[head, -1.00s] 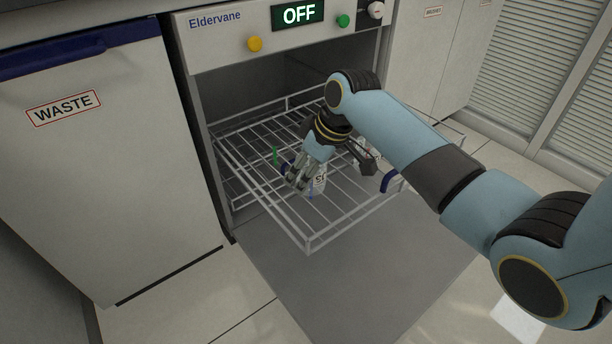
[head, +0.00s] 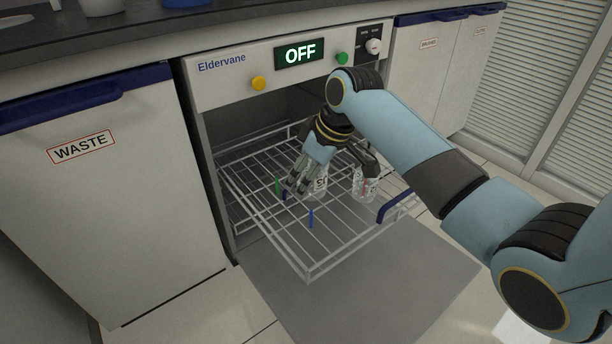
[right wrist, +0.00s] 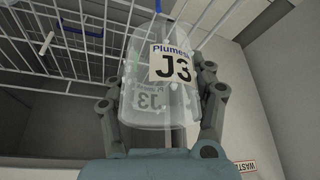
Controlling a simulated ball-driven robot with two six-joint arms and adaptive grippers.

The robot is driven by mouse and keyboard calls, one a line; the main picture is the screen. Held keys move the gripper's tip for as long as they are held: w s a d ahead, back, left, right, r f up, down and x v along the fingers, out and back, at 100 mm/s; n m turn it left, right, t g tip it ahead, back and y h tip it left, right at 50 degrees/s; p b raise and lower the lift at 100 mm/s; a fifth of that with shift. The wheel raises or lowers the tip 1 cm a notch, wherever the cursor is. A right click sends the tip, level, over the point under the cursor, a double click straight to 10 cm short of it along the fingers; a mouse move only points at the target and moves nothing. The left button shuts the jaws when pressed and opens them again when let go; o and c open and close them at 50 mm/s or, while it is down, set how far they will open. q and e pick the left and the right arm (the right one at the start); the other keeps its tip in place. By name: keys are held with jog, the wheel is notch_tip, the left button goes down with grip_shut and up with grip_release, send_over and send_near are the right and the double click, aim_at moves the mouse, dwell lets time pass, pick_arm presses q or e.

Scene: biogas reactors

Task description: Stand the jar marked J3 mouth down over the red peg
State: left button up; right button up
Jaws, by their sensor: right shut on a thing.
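My right gripper (head: 297,186) is shut on the clear jar marked J3 (head: 320,187), over the pulled-out wire rack. In the head view the jar's label looks upside down. In the right wrist view the jar (right wrist: 164,85) sits between the two fingers, with its label facing the camera. A second clear jar (head: 364,184) stands on the rack to the right. A small red bit shows through it; I cannot tell whether this is the red peg. My left gripper is not in view.
The wire rack (head: 314,273) carries a green peg (head: 278,186) and a blue peg (head: 311,218). A blue handle (head: 396,205) is at its right. The machine front (head: 225,88) stands behind, its display reading OFF. A WASTE cabinet (head: 80,205) is at left.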

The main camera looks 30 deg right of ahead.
notch_tip(320, 180, up, 9)
jog(key=p, duration=0.8)
jog(key=shift+w+f, duration=0.1)
jog(key=shift+f, duration=0.05)
notch_tip(320, 180, up, 2)
jog(key=p, duration=0.2)
jog(key=shift+p, duration=0.35)
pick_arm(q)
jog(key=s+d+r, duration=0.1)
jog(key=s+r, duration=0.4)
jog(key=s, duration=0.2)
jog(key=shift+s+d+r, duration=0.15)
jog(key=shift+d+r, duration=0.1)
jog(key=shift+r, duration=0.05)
